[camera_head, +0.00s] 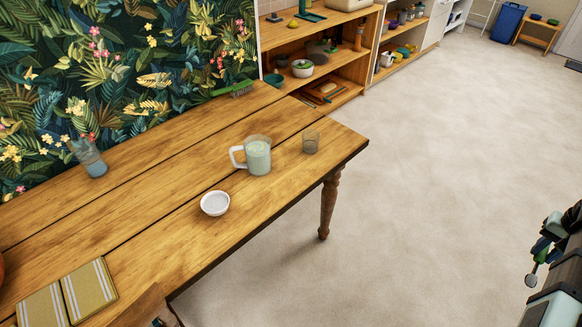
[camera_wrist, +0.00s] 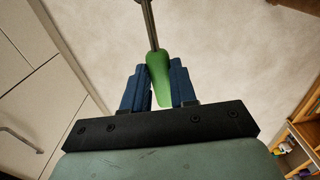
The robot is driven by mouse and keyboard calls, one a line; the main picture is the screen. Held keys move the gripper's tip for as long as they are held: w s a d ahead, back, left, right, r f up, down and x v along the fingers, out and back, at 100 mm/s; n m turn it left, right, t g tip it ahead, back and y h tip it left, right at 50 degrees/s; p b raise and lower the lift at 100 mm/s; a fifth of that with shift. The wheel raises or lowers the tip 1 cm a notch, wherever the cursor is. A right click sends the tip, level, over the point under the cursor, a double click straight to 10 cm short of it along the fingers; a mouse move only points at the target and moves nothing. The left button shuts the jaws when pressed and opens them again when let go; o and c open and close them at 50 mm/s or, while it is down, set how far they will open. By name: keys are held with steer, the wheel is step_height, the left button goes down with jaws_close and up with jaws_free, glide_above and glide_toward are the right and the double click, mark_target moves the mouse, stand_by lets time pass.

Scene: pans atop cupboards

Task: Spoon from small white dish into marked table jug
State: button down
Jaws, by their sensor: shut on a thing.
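My gripper (camera_wrist: 158,88) is shut on the green handle (camera_wrist: 158,73) of a spoon, whose grey metal shaft runs out of the top of the wrist view. In the head view my gripper (camera_head: 546,243) is at the far right, away from the table, and the spoon's bowl (camera_head: 531,280) hangs below it. The small white dish (camera_head: 215,204) stands on the table near its front edge and looks empty. A clear jug (camera_head: 257,158) with a handle on its left and pale green contents stands behind and right of the dish. Its markings are too small to read.
Shelves (camera_head: 320,70) stand behind. Open floor (camera_head: 430,180) lies between table and gripper.

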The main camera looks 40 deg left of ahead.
steer(key=s+a+r+n, duration=0.2)
steer(key=s+a+n, duration=0.3)
steer(key=a, duration=2)
steer(key=s+a+r+n, duration=0.15)
steer(key=s+a, duration=0.45)
steer(key=a, duration=1.8)
steer(key=s+a+r+n, duration=0.1)
steer(key=s+a+n, duration=0.45)
steer(key=a, duration=1.95)
steer(key=w+a+r+m, duration=0.1)
steer(key=a+m, duration=0.2)
steer(key=a, duration=0.3)
steer(key=w+a+r+m, duration=0.1)
steer(key=w+a+m, duration=0.1)
steer(key=a, duration=0.5)
steer(key=shift+a+r+m, duration=0.15)
steer(key=shift+r+m, duration=0.2)
steer(key=shift+m, duration=0.15)
steer(key=shift+f, duration=0.2)
